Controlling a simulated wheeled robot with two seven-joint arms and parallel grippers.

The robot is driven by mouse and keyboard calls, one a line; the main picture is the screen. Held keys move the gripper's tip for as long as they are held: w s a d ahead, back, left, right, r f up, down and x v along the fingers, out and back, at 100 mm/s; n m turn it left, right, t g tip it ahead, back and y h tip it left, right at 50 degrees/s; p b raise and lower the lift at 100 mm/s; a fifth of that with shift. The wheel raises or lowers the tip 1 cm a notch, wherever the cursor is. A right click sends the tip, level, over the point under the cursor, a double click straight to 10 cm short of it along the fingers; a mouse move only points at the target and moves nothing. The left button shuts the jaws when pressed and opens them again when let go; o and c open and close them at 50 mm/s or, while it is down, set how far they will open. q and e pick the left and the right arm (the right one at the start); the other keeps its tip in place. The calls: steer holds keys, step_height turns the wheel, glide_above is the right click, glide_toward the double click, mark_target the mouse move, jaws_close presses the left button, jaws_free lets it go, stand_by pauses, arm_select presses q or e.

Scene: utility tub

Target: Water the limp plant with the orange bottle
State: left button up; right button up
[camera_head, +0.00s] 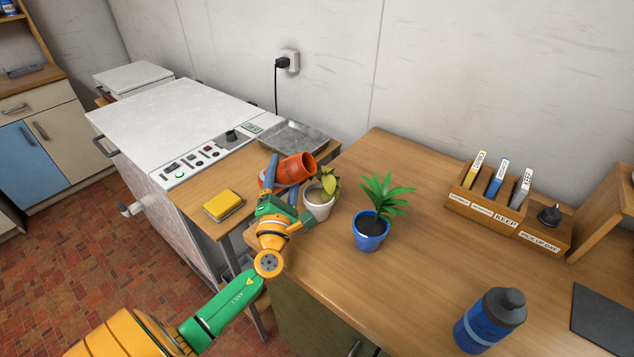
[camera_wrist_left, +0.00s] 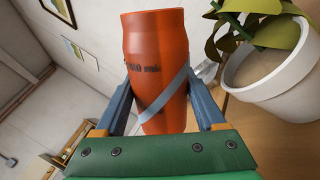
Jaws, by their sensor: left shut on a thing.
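The limp plant (camera_head: 328,182) has drooping yellow-green leaves and stands in a white pot (camera_head: 318,206) just right of the gripper. The white pot also shows in the left wrist view (camera_wrist_left: 283,82). I cannot see any water flowing. My right gripper is not in view.
A leafy green plant in a blue pot (camera_head: 370,234) stands right of the limp one. A blue bottle (camera_head: 490,320) stands at the front right. A wooden organizer (camera_head: 488,207) is at the back.

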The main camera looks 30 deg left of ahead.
mark_target(276, 191)
arm_select(q)
steer(key=r+n+p, duration=0.1)
steer(key=n+p, duration=0.1)
steer(key=shift+w+d+r+n+g+y, duration=0.15)
steer(key=shift+d+r+n+g+y, duration=0.15)
steer(key=shift+r+g, duration=0.1)
steer(key=n, duration=0.1)
steer(key=a+f+n, duration=0.1)
steer(key=n, duration=0.1)
steer(key=f+n+g, duration=0.1)
steer(key=shift+s+a+n, duration=0.2)
steer(key=shift+s+n, duration=0.1)
steer(key=shift+s, duration=0.05)
steer(key=f+n, duration=0.1)
steer(key=f+n+b, duration=0.1)
steer(key=shift+s+a+f+g, duration=0.15)
steer(key=shift+a+f+g, duration=0.2)
steer(key=shift+g, duration=0.05)
steer(key=shift+a+n, duration=0.2)
steer(key=shift+n, duration=0.5)
steer(key=shift+a+f+n, duration=0.1)
steer(key=shift+f+n, duration=0.15)
steer(key=shift+n, duration=0.25)
